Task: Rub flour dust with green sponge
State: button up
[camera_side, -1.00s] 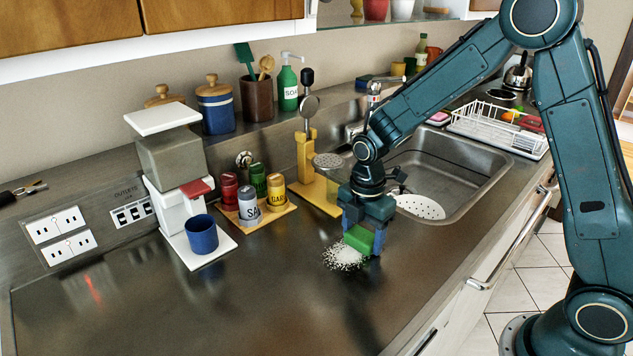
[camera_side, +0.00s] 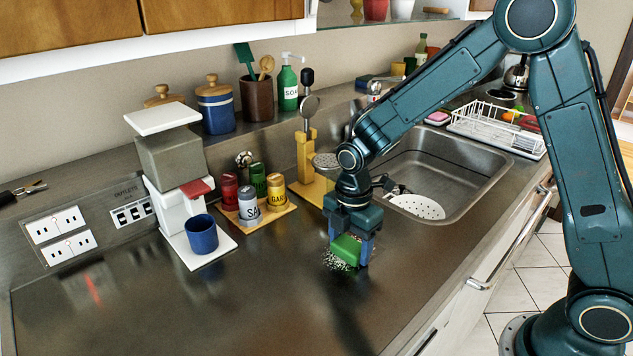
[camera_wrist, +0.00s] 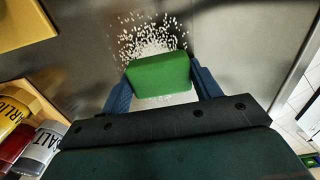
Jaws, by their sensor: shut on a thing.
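My gripper (camera_side: 350,246) is shut on the green sponge (camera_side: 346,249) and holds it down at the counter, over the flour dust. The sponge also shows in the wrist view (camera_wrist: 158,76), between my two blue fingers. The flour dust (camera_side: 336,263) is a patch of white specks, largely covered by the sponge in the side view. In the wrist view the flour dust (camera_wrist: 150,38) spreads beyond the sponge's far edge, and a pale patch shows just below the sponge. I cannot tell how firmly the sponge touches the counter.
A wooden tray (camera_side: 227,214) with several shakers and a white machine with a blue cup (camera_side: 202,234) stand to the left. A yellow stand (camera_side: 313,190) is behind my gripper. The sink (camera_side: 455,170) lies to the right. The front-left counter is clear.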

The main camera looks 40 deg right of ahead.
aim_at(327, 264)
jog(key=shift+a+r, duration=0.1)
jog(key=shift+a, duration=2.55)
jog(key=shift+w+d, duration=0.1)
jog(key=shift+w, duration=0.4)
jog(key=shift+w+d, duration=0.2)
jog(key=shift+d, duration=1.6)
jog(key=shift+d+f, duration=0.2)
jog(key=shift+d, duration=2.1)
jog(key=shift+d+r, duration=0.15)
jog(key=shift+d, duration=1.55)
jog(key=shift+a, duration=5.8)
notch_tip(327, 264, up, 8)
